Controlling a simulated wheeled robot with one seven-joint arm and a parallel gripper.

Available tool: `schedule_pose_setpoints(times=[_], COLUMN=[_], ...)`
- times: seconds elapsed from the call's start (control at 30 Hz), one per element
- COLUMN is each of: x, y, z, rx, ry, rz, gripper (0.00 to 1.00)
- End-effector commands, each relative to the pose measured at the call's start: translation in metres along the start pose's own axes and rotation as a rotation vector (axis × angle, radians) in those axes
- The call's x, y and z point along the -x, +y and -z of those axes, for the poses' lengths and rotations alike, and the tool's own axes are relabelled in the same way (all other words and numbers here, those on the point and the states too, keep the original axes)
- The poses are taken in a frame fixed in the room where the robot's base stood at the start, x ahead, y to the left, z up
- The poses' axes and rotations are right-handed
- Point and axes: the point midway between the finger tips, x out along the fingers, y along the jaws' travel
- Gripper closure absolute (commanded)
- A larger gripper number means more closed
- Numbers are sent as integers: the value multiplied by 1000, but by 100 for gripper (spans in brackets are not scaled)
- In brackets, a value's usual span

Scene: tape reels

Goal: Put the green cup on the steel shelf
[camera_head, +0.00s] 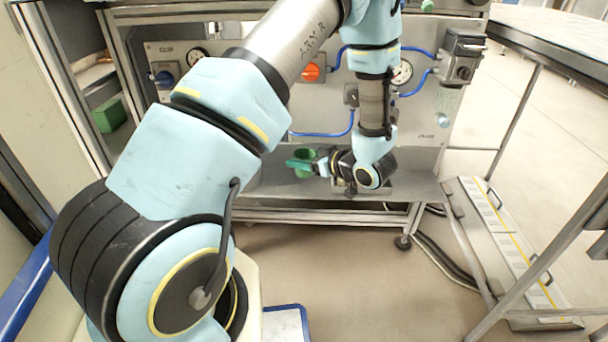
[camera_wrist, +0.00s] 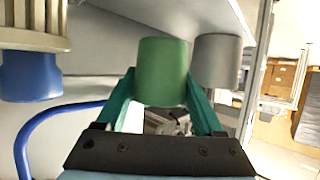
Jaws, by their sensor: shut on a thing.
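The green cup (camera_wrist: 162,72) is between the two teal fingers of my gripper (camera_wrist: 165,100) in the wrist view. My gripper is shut on it, with a finger on each side. In the head view the green cup (camera_head: 305,154) shows small at my gripper (camera_head: 301,164), partly hidden by the fingers. It is over the steel shelf (camera_head: 268,182) below the panel. I cannot tell whether the cup touches the shelf.
A grey cup-like thing (camera_wrist: 217,61) is close beside the green cup in the wrist view. A blue object (camera_wrist: 30,76) and a beige ribbed one are at the left. The panel (camera_head: 425,110) with blue hoses and gauges rises behind the shelf.

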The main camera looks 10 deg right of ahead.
Motion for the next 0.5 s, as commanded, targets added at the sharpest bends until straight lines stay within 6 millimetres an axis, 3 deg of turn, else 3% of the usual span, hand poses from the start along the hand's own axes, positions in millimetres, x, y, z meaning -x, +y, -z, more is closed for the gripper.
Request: schedule_pose_setpoints(times=[0.3, 0.5], x=[-14, -14], y=[0, 0], z=[-35, -34], rx=[-1, 1], ry=[-1, -1], rz=[0, -1], gripper=[84, 84])
